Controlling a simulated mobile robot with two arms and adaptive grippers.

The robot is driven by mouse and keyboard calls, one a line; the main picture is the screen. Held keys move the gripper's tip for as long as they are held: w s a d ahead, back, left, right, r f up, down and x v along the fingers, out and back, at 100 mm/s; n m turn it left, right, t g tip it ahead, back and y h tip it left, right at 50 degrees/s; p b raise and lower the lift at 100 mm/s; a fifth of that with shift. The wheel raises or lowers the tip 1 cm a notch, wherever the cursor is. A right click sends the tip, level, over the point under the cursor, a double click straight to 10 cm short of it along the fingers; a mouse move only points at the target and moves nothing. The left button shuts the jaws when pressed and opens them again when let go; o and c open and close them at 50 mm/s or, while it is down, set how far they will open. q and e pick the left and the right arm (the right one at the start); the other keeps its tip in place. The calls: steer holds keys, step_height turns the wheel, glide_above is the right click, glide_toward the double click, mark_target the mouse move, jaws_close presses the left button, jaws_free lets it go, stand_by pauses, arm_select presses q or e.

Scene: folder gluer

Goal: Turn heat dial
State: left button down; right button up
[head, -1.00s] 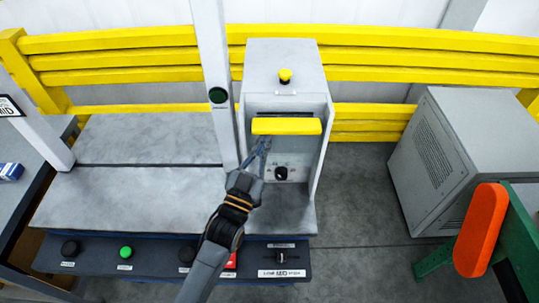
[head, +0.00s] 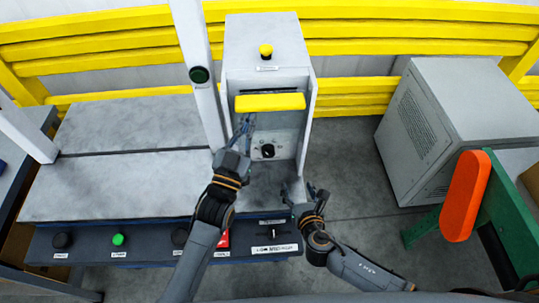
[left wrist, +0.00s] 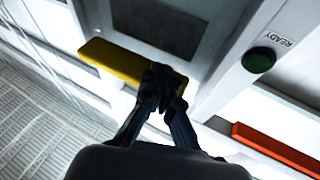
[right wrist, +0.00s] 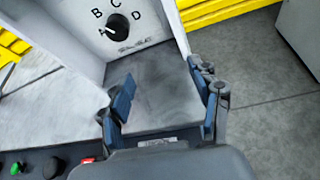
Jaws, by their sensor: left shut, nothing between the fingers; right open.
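A black dial (head: 267,151) is on the grey machine face below a yellow bar (head: 270,102). In the right wrist view the dial (right wrist: 118,24) has letters A, B, C and D around it, and its white mark points lower left, toward A. My left gripper (head: 247,120) is shut and empty at the yellow bar's left part, left of the dial; the left wrist view shows its fingertips (left wrist: 162,78) against or just in front of the bar (left wrist: 120,62). My right gripper (head: 305,187) is open and empty, to the lower right of the dial and apart from it.
A front panel (head: 150,245) carries a green button (head: 118,239), dark buttons and a selector (head: 272,234). A yellow knob (head: 266,50) tops the machine. A post with a green READY button (head: 199,75) stands at left. A grey cabinet (head: 440,120) and an orange paddle (head: 466,195) are at right.

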steer(key=m, duration=0.1)
glide_toward(269, 155)
steer(key=s, duration=0.2)
steer(key=shift+y, duration=0.3)
steer(key=x, duration=1.1)
steer(key=shift+w+d+r, duration=0.3)
steer(key=shift+r, duration=0.05)
steer(key=c, duration=1.1)
steer(key=shift+c, duration=0.2)
